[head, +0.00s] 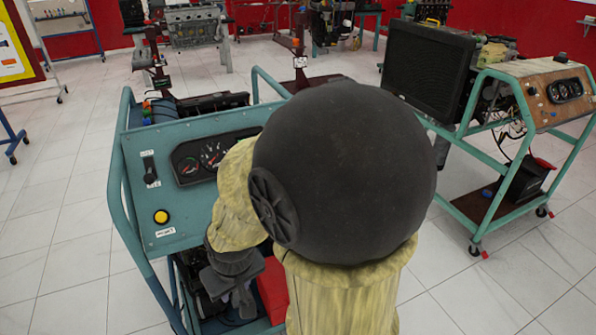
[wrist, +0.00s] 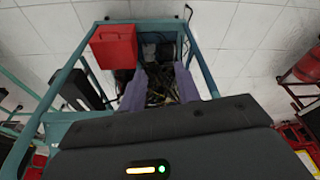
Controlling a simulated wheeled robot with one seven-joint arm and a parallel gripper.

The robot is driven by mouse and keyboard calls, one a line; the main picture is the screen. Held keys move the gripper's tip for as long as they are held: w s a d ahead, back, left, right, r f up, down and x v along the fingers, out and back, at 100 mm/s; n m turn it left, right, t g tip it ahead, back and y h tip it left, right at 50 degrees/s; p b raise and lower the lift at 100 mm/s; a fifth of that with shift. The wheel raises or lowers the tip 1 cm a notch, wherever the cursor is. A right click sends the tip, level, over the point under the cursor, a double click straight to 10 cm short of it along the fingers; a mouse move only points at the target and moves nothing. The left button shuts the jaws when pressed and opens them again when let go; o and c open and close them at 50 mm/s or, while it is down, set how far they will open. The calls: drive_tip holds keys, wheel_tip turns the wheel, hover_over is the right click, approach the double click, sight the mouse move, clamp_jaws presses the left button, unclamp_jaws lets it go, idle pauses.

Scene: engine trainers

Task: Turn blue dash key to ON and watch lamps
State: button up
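A teal engine trainer stands in front of me, with a sloped dash panel (head: 185,222). The panel carries a dark gauge cluster (head: 187,166) with round dials, partly covered by my arm. Left of the gauges is a small black switch (head: 149,168) with white labels too small to read. I cannot make out a blue key; my arm hides the panel's right part. My gripper (head: 240,305) points down in front of the panel's lower edge. In the wrist view its two purple-grey fingers (wrist: 160,82) are apart, with nothing seen between them. I cannot pick out lit lamps.
A yellow button (head: 161,216) sits low on the panel. A red box (head: 272,287) rests inside the lower frame; it also shows in the wrist view (wrist: 114,46). A second trainer with a radiator (head: 428,70) stands right.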

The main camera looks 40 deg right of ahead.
drive_tip(key=w+d+r+m+t+p, duration=0.1)
drive_tip(key=w+d+r+m+p, duration=0.2)
drive_tip(key=w+d+r+p, duration=0.55)
drive_tip(key=w+d+r+m+t+p, duration=0.1)
drive_tip(key=w+d+r+m, duration=0.3)
drive_tip(key=d, duration=1)
drive_tip(key=d+r+t+p, duration=0.1)
drive_tip(key=d+r, duration=0.4)
drive_tip(key=d, duration=0.6)
drive_tip(key=shift+s+d+m+p, duration=0.3)
drive_tip(key=shift+d+p, duration=0.05)
drive_tip(key=shift+p, duration=0.1)
drive_tip(key=p+x, duration=0.1)
drive_tip(key=x, duration=1.6)
drive_tip(key=shift+w+a+f+p, duration=0.1)
drive_tip(key=shift+w+p, duration=0.1)
drive_tip(key=shift+p, duration=0.1)
